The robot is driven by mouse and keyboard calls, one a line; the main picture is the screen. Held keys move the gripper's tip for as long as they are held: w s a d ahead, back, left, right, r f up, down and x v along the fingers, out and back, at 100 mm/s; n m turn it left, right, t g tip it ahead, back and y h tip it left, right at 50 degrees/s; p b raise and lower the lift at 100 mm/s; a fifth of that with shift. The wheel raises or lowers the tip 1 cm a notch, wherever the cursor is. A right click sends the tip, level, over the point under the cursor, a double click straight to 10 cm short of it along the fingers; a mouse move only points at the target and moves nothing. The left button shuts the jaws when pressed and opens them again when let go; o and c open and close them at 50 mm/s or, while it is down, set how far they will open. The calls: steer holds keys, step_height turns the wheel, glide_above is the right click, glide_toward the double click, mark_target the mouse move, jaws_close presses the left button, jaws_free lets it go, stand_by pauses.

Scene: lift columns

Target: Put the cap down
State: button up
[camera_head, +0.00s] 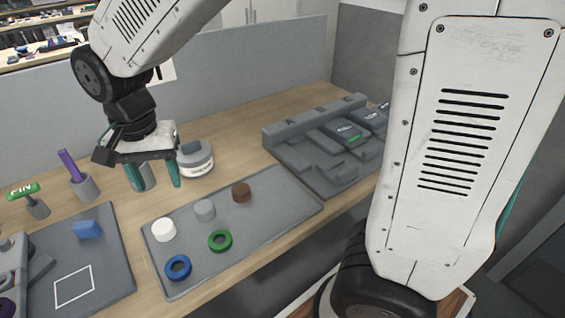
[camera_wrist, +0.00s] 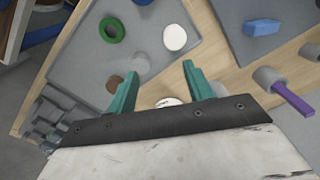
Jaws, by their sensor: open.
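My gripper (camera_head: 154,186) is open, its teal fingers pointing down above the wooden table, behind the grey tray (camera_head: 270,210). The wrist view shows the gripper (camera_wrist: 159,72) with nothing held between its fingertips. Cap-like round pieces stand on the tray: a white one (camera_head: 163,231), a grey one (camera_head: 204,211) and a brown one (camera_head: 241,192). I cannot tell which is the task's cap. A round white and grey container (camera_head: 196,163) stands right of the gripper; a whitish round thing (camera_wrist: 168,102) shows low between the fingers in the wrist view.
A blue ring (camera_head: 178,268) and a green ring (camera_head: 220,241) lie on the tray. A grey stepped rack (camera_head: 300,165) stands at right. A dark mat (camera_head: 110,255) with a blue block (camera_head: 88,230) and a cup with a purple stick (camera_head: 72,170) are at left.

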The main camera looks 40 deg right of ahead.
steer(key=s+d+r+n, duration=0.3)
steer(key=s+d, duration=0.6)
steer(key=s+d+r+n+t, duration=0.1)
steer(key=s+d+r+n, duration=0.1)
steer(key=s+d, duration=0.7)
steer(key=shift+s+d+r+n, duration=0.3)
steer(key=shift+s+r+n, duration=0.1)
steer(key=shift+s, duration=0.1)
steer(key=shift+a, duration=0.1)
